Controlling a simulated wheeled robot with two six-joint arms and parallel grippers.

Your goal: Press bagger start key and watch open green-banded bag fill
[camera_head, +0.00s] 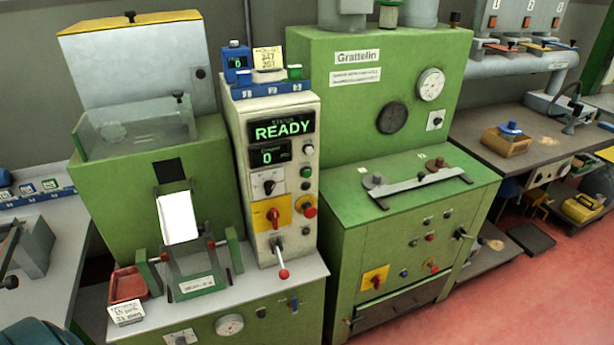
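The bagger's pale control panel (272,150) shows READY on its status display (281,129) and 0 on the smaller display (271,156) below. A small green button (307,172) is on the panel's right side, above a dark button and a red knob (309,206); I cannot read which is the start key. A white bag (178,218) stands upright in the bagger's holder (196,270), under a dark chute opening. No green band shows on the bag, and I cannot see inside it. Neither of my grippers shows.
A lever with a red ball (283,273) sticks out below the panel. A red tray (128,285) and a label card (127,312) are left of the holder. A green Grattelin machine (400,190) stands to the right. Red floor (520,290) is clear at front right.

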